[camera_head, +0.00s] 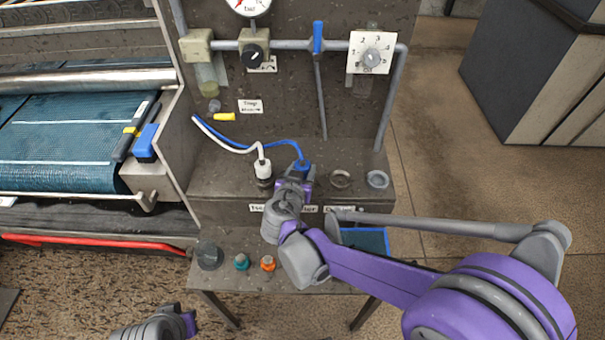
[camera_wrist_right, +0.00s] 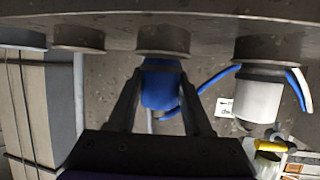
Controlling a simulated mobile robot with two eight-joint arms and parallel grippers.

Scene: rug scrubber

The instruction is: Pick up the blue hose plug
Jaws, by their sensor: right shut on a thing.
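The blue hose plug (camera_head: 303,166) stands at a round socket on the machine's ledge, with a blue hose running from it to the left. My right gripper (camera_head: 300,176) is at the plug and hides part of it. In the right wrist view, the blue plug (camera_wrist_right: 160,88) is between the two fingers, which are shut on it. There it appears against its socket (camera_wrist_right: 162,40); whether it is fully seated cannot be told. My left gripper (camera_head: 188,322) is low at the bottom left, away from the plug, its fingers barely visible.
A white hose plug (camera_head: 263,168) stands just left of the blue one. Two empty sockets (camera_head: 341,179) (camera_head: 378,180) are to the right. A lower shelf holds a teal knob (camera_head: 241,261) and an orange knob (camera_head: 268,263). A pipe with a blue lever (camera_head: 318,38) is behind.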

